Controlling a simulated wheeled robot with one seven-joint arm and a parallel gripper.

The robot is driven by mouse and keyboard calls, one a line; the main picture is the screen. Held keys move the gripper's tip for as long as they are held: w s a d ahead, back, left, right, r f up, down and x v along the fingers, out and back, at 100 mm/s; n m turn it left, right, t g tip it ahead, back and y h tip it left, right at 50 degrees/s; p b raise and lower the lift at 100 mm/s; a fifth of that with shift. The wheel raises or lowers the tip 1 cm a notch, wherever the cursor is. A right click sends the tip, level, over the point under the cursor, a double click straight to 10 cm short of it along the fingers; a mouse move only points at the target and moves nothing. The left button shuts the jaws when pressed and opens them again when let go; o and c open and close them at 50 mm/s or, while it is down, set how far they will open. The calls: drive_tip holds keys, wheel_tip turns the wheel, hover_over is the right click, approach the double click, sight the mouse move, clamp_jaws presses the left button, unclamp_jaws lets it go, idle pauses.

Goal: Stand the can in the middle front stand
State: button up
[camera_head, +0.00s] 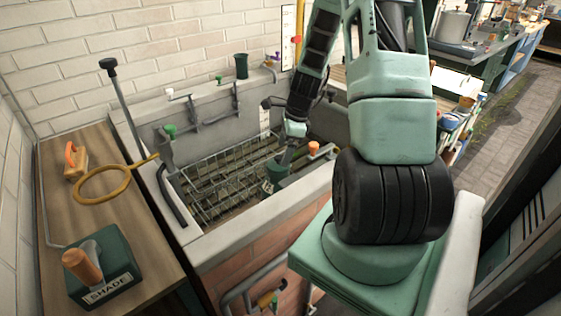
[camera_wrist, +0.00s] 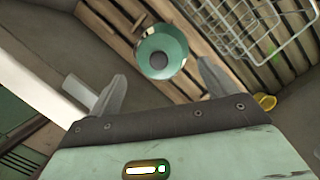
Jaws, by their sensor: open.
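A green, round-topped can (camera_wrist: 160,52) with a dark centre shows in the wrist view, over wooden slats. It lies just ahead of and between the two grey fingers of my gripper (camera_wrist: 161,76), with visible gaps on both sides. In the head view, a dark green can (camera_head: 277,172) shows at the end of my arm, low in the trough, partly covered by my gripper (camera_head: 287,158). My gripper is open and holds nothing. I cannot make out which part is the middle front stand.
A wire rack (camera_head: 215,180) lies in the trough beside the can; it also shows in the wrist view (camera_wrist: 262,30). The trough's pale front rim (camera_head: 262,222) is close to my arm. A dark green cup (camera_head: 241,66) stands on the back ledge. A wooden counter (camera_head: 110,225) is at left.

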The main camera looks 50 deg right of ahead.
drive_tip(key=shift+v, duration=2.25)
drive_tip(key=w+a+r+n+g, duration=0.1)
drive_tip(key=a+r+n, duration=0.2)
drive_tip(key=a+n, duration=0.75)
drive_tip(key=w+a+r+n+g, duration=0.1)
drive_tip(key=a+r+n, duration=0.35)
drive_tip(key=a, duration=1.15)
drive_tip(key=s+a+r+n+h, duration=0.1)
drive_tip(key=s+a+r+n, duration=0.1)
drive_tip(key=s+a+n, duration=1.4)
drive_tip(key=n, duration=0.4)
drive_tip(key=shift+s+r, duration=0.35)
drive_tip(key=shift+s, duration=0.05)
